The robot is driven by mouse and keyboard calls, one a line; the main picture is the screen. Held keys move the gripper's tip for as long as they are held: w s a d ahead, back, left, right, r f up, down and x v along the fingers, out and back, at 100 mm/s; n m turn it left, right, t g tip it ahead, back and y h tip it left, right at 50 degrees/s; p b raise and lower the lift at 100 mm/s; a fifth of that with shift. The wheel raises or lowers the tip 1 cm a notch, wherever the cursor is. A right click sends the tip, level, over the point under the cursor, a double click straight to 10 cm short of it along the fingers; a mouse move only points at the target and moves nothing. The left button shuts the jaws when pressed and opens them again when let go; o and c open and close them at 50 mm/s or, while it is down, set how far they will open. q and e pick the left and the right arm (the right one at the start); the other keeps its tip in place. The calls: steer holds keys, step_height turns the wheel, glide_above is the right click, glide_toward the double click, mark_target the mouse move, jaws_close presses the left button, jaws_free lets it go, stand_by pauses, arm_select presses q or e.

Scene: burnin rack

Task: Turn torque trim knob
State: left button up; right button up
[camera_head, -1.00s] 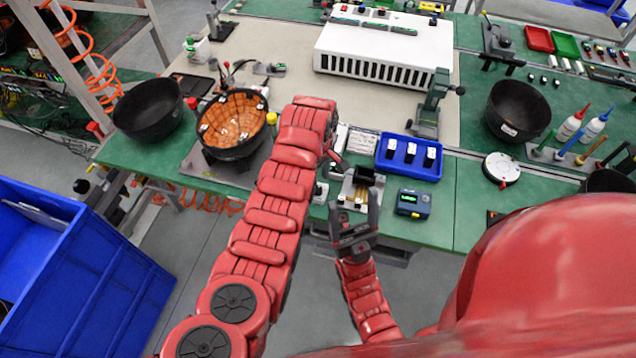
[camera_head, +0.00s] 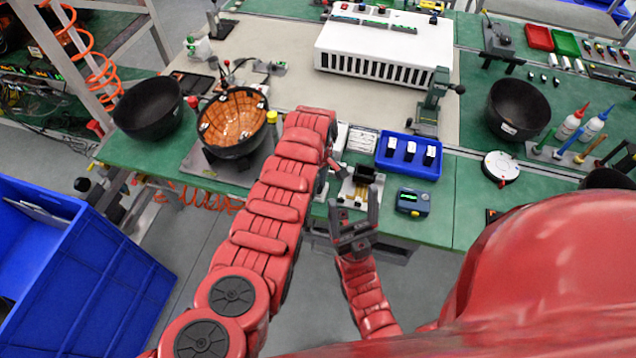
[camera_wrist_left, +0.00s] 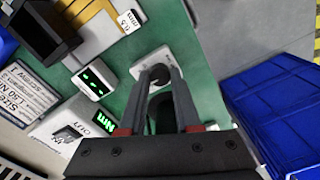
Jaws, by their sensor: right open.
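A dark round knob (camera_wrist_left: 158,74) stands on a small light plate on the green bench in the left wrist view; I take it to be the torque trim knob. The two fingers of my left gripper (camera_wrist_left: 161,82) stand apart on either side of it, and contact is unclear. My right gripper (camera_head: 354,203) is open and empty, fingers pointing up, just off the bench's front edge.
A small unit with green digits (camera_wrist_left: 94,81) sits near the knob. The bench also holds a blue tray (camera_head: 408,171) with dark parts, a blue meter (camera_head: 413,203) and a bowl with an orange lining (camera_head: 232,122). A blue bin (camera_head: 80,265) stands on the floor at left.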

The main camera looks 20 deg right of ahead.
arm_select(q)
jaws_close()
steer(key=shift+m, duration=0.3)
steer(key=m+b, duration=0.2)
steer(key=shift+f+m, duration=0.15)
steer(key=shift+m, duration=0.25)
steer(key=shift+m+b, duration=1.15)
steer(key=shift+m, duration=0.05)
steer(key=shift+r, duration=0.2)
steer(key=o, duration=0.8)
jaws_free()
